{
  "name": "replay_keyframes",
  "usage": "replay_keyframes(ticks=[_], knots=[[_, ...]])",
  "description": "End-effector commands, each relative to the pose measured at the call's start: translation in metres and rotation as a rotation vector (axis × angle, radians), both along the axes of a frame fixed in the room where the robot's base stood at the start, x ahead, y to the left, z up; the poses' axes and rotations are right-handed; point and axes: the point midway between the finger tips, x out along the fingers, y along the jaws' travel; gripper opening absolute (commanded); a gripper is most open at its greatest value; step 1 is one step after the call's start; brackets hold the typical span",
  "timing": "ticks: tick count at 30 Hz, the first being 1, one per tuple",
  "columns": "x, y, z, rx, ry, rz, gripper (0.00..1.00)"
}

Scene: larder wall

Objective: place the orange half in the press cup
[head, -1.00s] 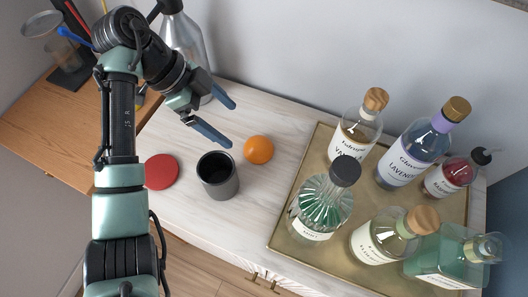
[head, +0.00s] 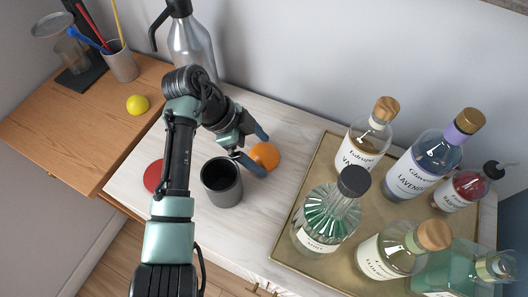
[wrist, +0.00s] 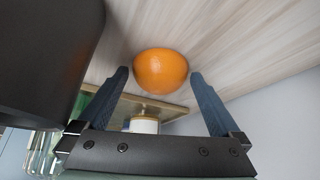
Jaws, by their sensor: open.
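The orange half (head: 264,155) lies on the pale wooden counter, right of and behind the dark grey cup (head: 222,181), which stands upright and looks empty. My gripper (head: 262,153) is open, with one finger on the near side of the orange half and one behind it. In the wrist view the orange half (wrist: 161,75) shows whole, just beyond and between the fingertips of my gripper (wrist: 161,82). I cannot tell whether the fingers touch it. The dark cup wall (wrist: 40,60) fills the left of the wrist view.
A gold tray (head: 285,248) with several glass bottles stands to the right. A red disc (head: 153,177) lies left of the cup, partly hidden by my arm. A steel bottle (head: 193,45) stands behind. A yellow ball (head: 137,105) lies on the brown wooden surface (head: 60,130).

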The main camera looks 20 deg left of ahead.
Motion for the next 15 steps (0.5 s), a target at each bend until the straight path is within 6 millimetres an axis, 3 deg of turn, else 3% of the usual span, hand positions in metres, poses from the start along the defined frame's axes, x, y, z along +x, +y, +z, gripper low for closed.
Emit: replay_keyframes(ticks=[2, 15], knots=[[0.0000, 0.0000, 0.0001, 0.000, 0.000, 0.000, 1.00], [0.0000, 0.0003, 0.0007, 0.000, 0.000, 0.000, 0.23]])
